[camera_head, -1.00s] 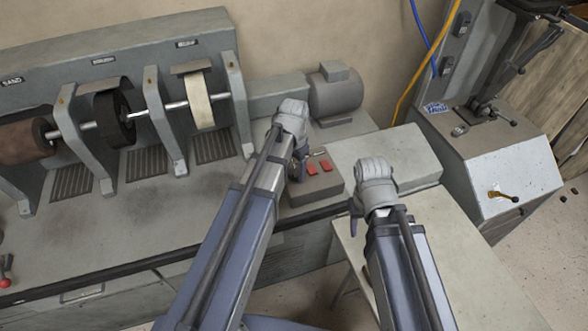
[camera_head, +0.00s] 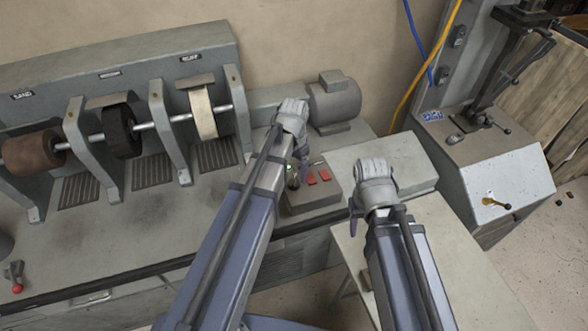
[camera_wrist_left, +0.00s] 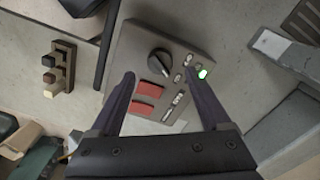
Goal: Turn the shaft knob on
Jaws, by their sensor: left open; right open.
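The control box (camera_head: 318,197) stands at the right end of the sanding machine, with two red switches (camera_head: 318,178) on top. In the left wrist view it shows a round black knob (camera_wrist_left: 160,62) with a pale pointer mark, the red switches (camera_wrist_left: 150,90) and a lit green lamp (camera_wrist_left: 202,73). My left gripper (camera_head: 302,150) is over the box; in its wrist view the fingers (camera_wrist_left: 163,77) are apart and empty, one each side of the knob and switches, with the knob just beyond the tips. My right gripper (camera_head: 355,208) is right of the box, its fingers mostly hidden.
Sanding wheels (camera_head: 122,138) on a shaft (camera_head: 145,127) stand at the left, with a motor (camera_head: 335,100) behind the box. A grey block (camera_head: 400,165) lies right of it. A red-tipped lever (camera_head: 17,287) is at the far left. A grey cabinet (camera_head: 490,175) stands at the right.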

